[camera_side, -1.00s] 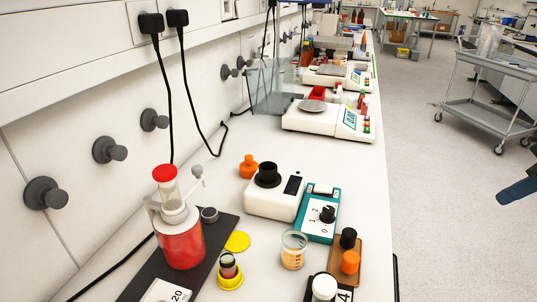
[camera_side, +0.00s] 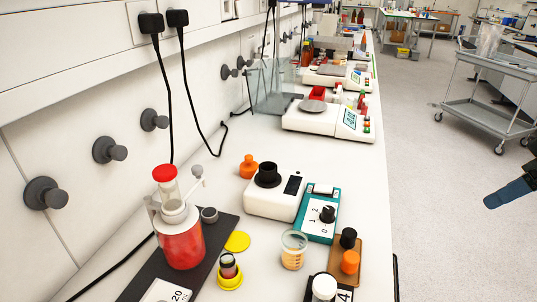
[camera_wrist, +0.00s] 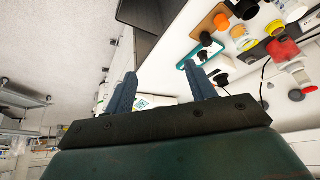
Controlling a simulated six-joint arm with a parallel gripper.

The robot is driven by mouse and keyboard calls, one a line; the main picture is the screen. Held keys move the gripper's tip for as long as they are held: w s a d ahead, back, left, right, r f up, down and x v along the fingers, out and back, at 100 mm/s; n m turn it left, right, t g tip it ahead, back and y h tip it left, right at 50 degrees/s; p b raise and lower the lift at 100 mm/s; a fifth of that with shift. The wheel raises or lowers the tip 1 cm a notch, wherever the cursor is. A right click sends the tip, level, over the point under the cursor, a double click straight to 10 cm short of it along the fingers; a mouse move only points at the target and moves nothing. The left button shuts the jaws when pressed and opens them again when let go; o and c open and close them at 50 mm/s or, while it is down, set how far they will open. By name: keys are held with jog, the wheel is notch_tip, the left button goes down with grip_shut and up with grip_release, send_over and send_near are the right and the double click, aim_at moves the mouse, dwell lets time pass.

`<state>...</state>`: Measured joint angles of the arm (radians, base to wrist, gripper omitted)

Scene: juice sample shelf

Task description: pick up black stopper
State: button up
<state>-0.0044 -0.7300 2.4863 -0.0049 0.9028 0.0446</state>
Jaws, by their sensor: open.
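The black stopper (camera_side: 348,238) stands on the far end of a small brown block (camera_side: 334,270), with an orange stopper (camera_side: 350,262) beside it. In the wrist view the black stopper (camera_wrist: 206,38) shows small, above and beyond the right finger. My gripper (camera_wrist: 165,80) is open, with nothing between its two dark blue fingers. In the side view only the end of my gripper (camera_side: 490,202) shows at the right edge, over the floor side and well clear of the bench and the stopper.
A teal dial device (camera_side: 320,215) stands behind the block, and a white device (camera_side: 272,198) with a black top is left of it. A beaker (camera_side: 293,250) and a white-capped container (camera_side: 324,288) stand close by. Open floor lies between bench and trolley (camera_side: 490,95).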

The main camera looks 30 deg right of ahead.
jog(key=w+a+f+m+g, duration=0.2)
jog(key=w+a+m, duration=0.3)
jog(key=w+m, duration=0.3)
jog(key=w+a+f+m+g+y, duration=0.1)
jog(key=w+a+f+m+g, duration=0.2)
jog(key=w+a+m, duration=0.3)
jog(key=shift+w+m+g, duration=0.3)
jog(key=shift+w+m, duration=1.5)
jog(key=shift+w, duration=0.35)
jog(key=shift+f, duration=0.15)
send_over(351, 232)
jog(key=shift+w+d+f, duration=0.1)
jog(key=shift+d+f, duration=0.05)
jog(key=shift+f, duration=1.25)
jog(key=shift+d+f, duration=0.15)
jog(key=shift+f, duration=1.3)
jog(key=shift+w+d+f, duration=0.1)
jog(key=shift+d+f, duration=0.05)
jog(key=shift+f, duration=1.25)
jog(key=shift+s+f, duration=0.1)
jog(key=shift+a+f, duration=0.25)
jog(key=shift+f, duration=1)
jog(key=shift+a+f, duration=0.2)
jog(key=shift+f, duration=1)
jog(key=shift+c, duration=0.3)
